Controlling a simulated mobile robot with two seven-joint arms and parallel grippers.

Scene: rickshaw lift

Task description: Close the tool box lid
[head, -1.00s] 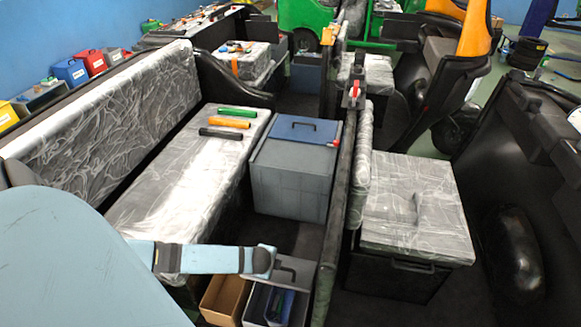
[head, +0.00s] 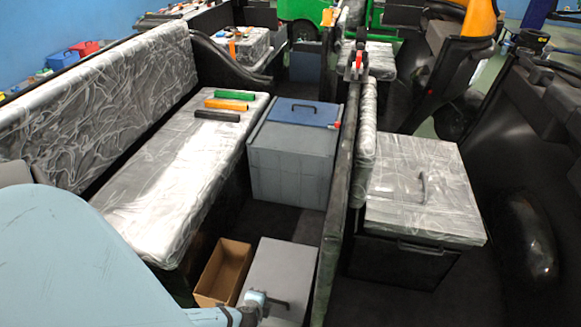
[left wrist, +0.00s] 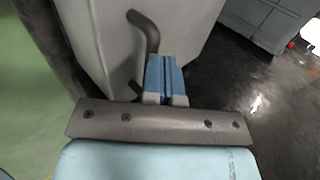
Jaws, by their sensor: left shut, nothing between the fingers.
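The tool box's grey lid (head: 286,262) lies over the box at the bottom of the head view, and no interior shows. I cannot tell whether it is fully seated. Its dark handle (head: 276,299) is near the front. My left gripper (head: 257,297) is at the lid's front left, beside the handle. In the left wrist view the blue fingers (left wrist: 166,76) are together and empty, next to the bent handle (left wrist: 145,32) and over the grey lid (left wrist: 103,45). I cannot tell whether they touch it. My right gripper is not in view.
An open brown box (head: 224,272) stands left of the tool box. A large grey-blue bin (head: 292,172) stands behind it. A plastic-wrapped bench (head: 190,165) runs along the left. A dark partition (head: 339,215) is close on the right.

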